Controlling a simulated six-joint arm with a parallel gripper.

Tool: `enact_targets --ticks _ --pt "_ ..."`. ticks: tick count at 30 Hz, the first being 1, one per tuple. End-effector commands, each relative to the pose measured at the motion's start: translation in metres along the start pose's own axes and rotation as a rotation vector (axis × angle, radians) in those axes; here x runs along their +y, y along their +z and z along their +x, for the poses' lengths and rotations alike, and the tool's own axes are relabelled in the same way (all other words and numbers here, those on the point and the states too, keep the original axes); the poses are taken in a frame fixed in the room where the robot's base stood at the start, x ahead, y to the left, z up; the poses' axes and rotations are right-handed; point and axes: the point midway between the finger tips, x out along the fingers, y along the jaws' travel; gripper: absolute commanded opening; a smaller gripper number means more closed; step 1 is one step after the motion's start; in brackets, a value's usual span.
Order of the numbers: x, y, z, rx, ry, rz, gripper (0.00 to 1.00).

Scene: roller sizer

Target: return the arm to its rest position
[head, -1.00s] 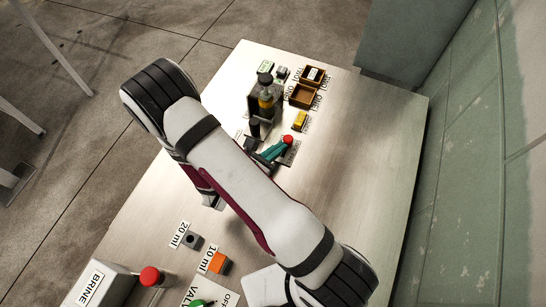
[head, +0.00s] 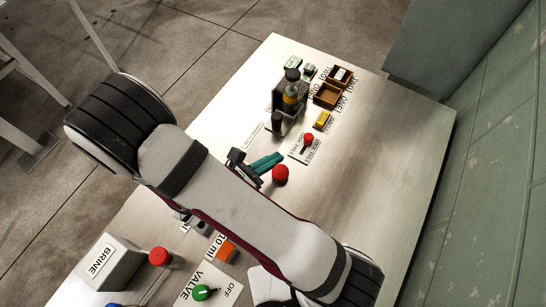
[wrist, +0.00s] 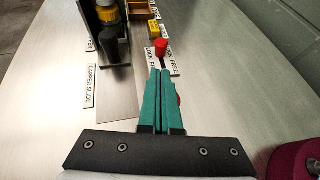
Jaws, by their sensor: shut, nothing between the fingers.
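In the wrist view the fingers (wrist: 160,72) lie together, shut and empty, pointing toward a small lever with a red knob (wrist: 161,48). That lever (head: 308,138) stands on a white label reading "LOCK FREE" in the wrist view. The fingertips appear apart from it. A round red knob (head: 280,174) is close beside the fingers in the head view. Its edge peeks out past the right finger in the wrist view (wrist: 179,99).
A dark stand with a bottle (head: 290,92), a yellow block (head: 323,120) and brown trays (head: 327,95) stand at the far end. A BRINE box (head: 108,264), red button (head: 159,257), green valve knob (head: 201,292) and orange block (head: 227,250) are near. The table's right side is clear.

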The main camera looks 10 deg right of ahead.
Motion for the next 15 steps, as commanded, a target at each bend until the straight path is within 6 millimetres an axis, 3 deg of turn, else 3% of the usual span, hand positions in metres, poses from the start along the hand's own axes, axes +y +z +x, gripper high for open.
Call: enact_targets --ticks 11,13,15 --pt "0.0 0.0 0.0 0.0 -0.001 0.0 0.0" --pt "-0.004 0.007 0.0 0.005 -0.027 0.044 0.0" --pt "-0.019 0.03 -0.001 0.022 -0.131 0.211 0.0"
